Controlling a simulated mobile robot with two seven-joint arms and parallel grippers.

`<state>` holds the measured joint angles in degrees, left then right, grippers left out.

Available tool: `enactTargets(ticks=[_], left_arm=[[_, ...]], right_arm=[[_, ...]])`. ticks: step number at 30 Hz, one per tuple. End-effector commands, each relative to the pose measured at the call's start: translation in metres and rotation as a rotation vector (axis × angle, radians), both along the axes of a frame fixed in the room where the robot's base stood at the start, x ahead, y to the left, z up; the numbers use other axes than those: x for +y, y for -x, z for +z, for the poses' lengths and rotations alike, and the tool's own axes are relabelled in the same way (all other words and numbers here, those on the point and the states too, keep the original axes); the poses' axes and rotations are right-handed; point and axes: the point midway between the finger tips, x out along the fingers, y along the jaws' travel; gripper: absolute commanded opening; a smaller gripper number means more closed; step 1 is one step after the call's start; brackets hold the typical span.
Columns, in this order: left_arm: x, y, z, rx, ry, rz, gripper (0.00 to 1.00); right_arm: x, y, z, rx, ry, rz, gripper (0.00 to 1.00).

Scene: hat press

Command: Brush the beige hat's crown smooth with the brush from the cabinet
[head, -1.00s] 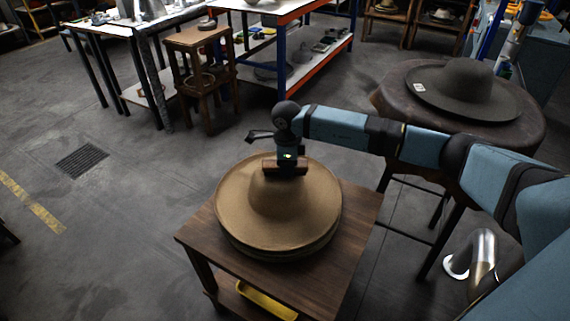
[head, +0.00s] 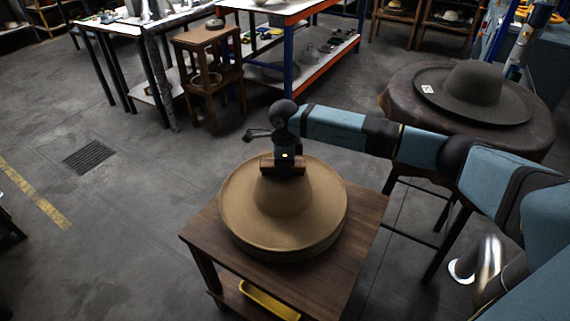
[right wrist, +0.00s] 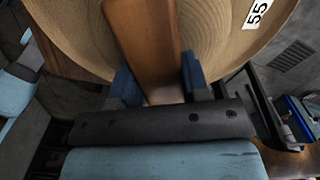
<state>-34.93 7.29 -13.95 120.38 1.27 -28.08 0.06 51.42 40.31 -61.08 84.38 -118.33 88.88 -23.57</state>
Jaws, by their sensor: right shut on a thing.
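The beige hat (head: 287,200) lies brim down, crown up, on a small wooden table (head: 347,245). My right gripper (head: 284,164) is above the far side of the crown. It is shut on a brown wooden brush (head: 269,168), which appears to rest against the crown top. In the right wrist view the brush (right wrist: 147,40) shows between the blue fingers, with the hat (right wrist: 215,35) behind it and a white tag reading 55 on its brim. The brush's bristles are hidden. My left gripper is out of view.
A dark grey hat (head: 475,95) sits on a round brown-topped stand (head: 405,105) at the right. A yellow item (head: 268,300) lies on the table's lower shelf. A wooden stool (head: 208,75) and a shelf unit (head: 310,65) stand behind.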

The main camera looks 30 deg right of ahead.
Motion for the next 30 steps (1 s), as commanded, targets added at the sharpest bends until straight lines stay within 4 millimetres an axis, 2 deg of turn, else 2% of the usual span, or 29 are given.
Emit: enactTargets(ticks=[3, 24, 30], left_arm=[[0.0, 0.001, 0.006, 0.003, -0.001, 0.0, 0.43], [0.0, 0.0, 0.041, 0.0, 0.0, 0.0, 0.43], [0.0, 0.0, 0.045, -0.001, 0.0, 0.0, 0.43]], right_arm=[[0.0, -0.001, 0.013, -0.003, -0.001, -0.001, 0.23], [-0.001, -0.001, 0.07, -0.004, 0.0, -0.001, 0.23], [-0.001, -0.001, 0.078, -0.003, -0.001, -0.001, 0.23]])
